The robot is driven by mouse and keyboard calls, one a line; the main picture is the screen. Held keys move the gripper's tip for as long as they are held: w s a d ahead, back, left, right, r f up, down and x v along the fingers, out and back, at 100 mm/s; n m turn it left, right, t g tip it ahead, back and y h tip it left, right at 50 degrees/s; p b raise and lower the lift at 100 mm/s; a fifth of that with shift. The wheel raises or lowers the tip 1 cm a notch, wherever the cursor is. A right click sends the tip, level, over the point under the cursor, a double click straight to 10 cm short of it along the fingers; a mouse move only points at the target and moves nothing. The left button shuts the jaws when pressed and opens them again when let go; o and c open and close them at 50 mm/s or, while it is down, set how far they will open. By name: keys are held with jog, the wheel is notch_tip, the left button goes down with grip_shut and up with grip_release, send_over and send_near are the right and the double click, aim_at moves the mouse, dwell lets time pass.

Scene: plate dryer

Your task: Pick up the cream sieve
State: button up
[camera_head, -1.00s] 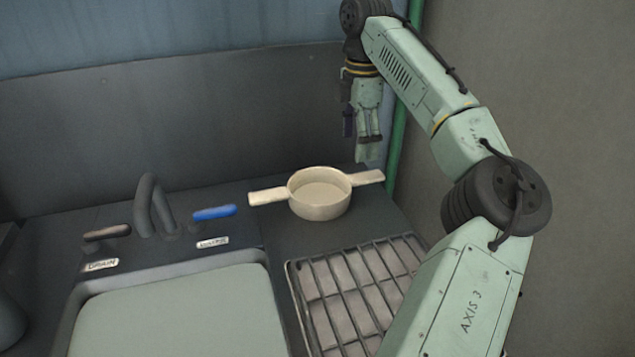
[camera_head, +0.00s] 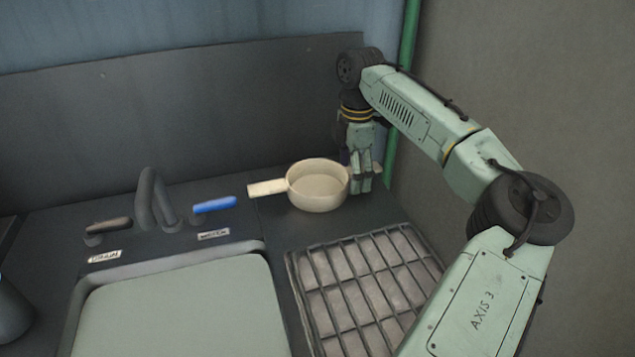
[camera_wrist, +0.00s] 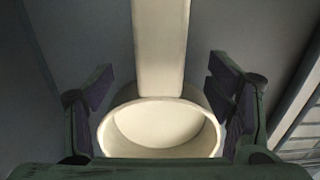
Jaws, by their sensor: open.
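The cream sieve (camera_head: 318,190) is a round bowl with two flat handles, standing on the dark counter near the back wall. Its left handle (camera_head: 267,187) points left. Its right handle is mostly hidden behind my gripper (camera_head: 362,186), which points down at the sieve's right side. In the wrist view the sieve (camera_wrist: 160,128) shows with a handle (camera_wrist: 160,45) running up the picture. My gripper (camera_wrist: 160,108) is open there, with one finger on either side of the sieve. I cannot tell whether a finger touches it.
A wire rack (camera_head: 365,285) lies in front of the sieve. To the left are a sink (camera_head: 180,310), a grey faucet (camera_head: 152,205), a blue lever (camera_head: 214,205) and a brown lever (camera_head: 108,226). A green pipe (camera_head: 402,90) and the wall stand close on the right.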

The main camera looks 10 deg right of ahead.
jog(key=shift+c, duration=0.5)
grip_shut()
dwell(0.3)
